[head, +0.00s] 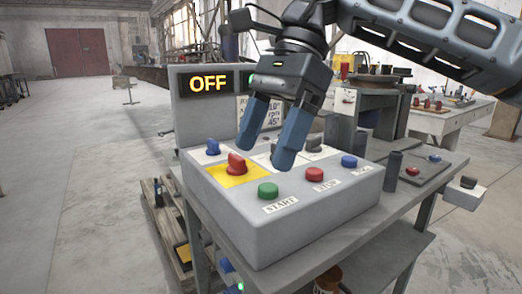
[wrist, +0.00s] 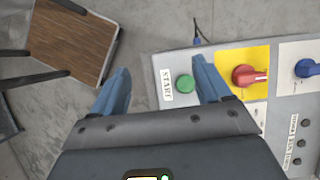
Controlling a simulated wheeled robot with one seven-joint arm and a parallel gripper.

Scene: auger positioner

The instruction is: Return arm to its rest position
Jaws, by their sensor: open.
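My gripper (head: 269,135) is open and empty, with its two blue fingers pointing down above the control box in the head view. In the wrist view my gripper (wrist: 158,85) also shows open, with the right finger over the box near the green START button (wrist: 185,84). The control box (head: 240,218) carries a red knob on a yellow plate (head: 236,165), a green START button (head: 268,191), a red STOP button (head: 314,174) and blue knobs. The fingers appear apart from the controls. My arm reaches in from the upper right. The box's display (head: 208,84) reads OFF.
The box stands on a grey table (head: 400,215). A dark cylinder (head: 393,168) and a small panel with buttons (head: 418,172) are on its right. A wooden pallet (head: 165,225) lies on the floor at left. Open floor (head: 80,180) extends left.

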